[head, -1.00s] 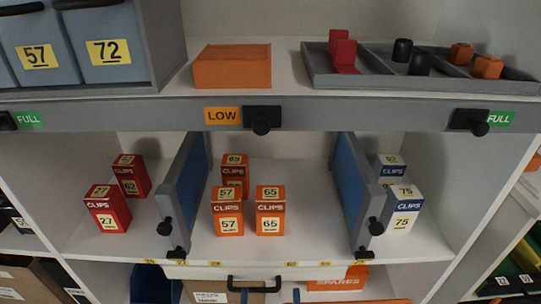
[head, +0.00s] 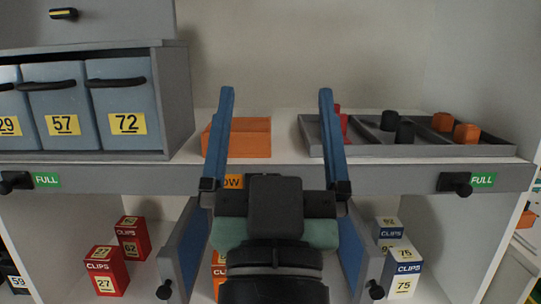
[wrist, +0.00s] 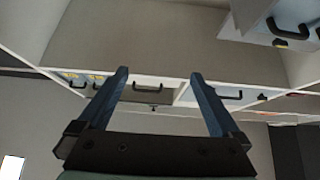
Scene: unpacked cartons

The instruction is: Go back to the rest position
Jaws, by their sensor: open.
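My gripper (head: 275,140) stands upright in the middle of the head view, with its two blue fingers wide apart and nothing between them. It is in front of the shelf and covers part of the orange LOW label (head: 233,182) and most of the middle bay below. In the wrist view my gripper (wrist: 160,85) is also open and empty, with shelf boards and black handles beyond it.
An orange box (head: 250,138) and a grey divided tray (head: 440,151) with red, black and orange pieces stand on the upper shelf. Numbered blue bins (head: 110,95) are at left. Red clips boxes (head: 104,265) and a white-blue clips box (head: 405,262) are below.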

